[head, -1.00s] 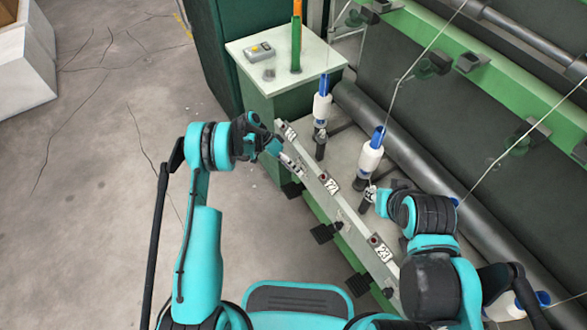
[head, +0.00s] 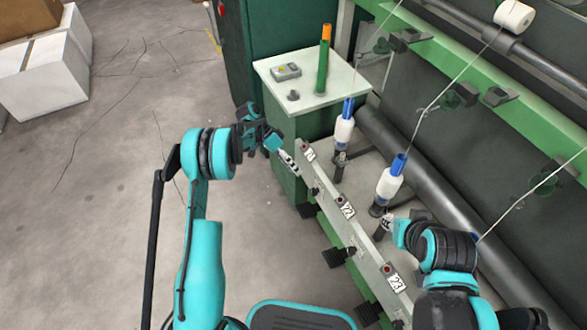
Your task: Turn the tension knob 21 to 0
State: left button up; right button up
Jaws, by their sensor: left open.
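The low grey rail (head: 328,190) carries black-on-white number labels.
A green cabinet (head: 310,80) stands beyond the far end. Open floor (head: 100,200) lies left.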

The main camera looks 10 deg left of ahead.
pick_arm(q)
jog(key=m+t+y+p, duration=0.1)
jog(key=t+y+p, duration=0.2)
jog(key=t+y, duration=0.15)
send_near(312, 191)
notch_tip(312, 191, down, 3)
jog(key=shift+t+h, duration=0.25)
jog(key=shift+t, duration=0.2)
jog(key=b+x, duration=0.3)
jog(key=x, duration=0.4)
jog(key=shift+d, duration=0.25)
grip_shut()
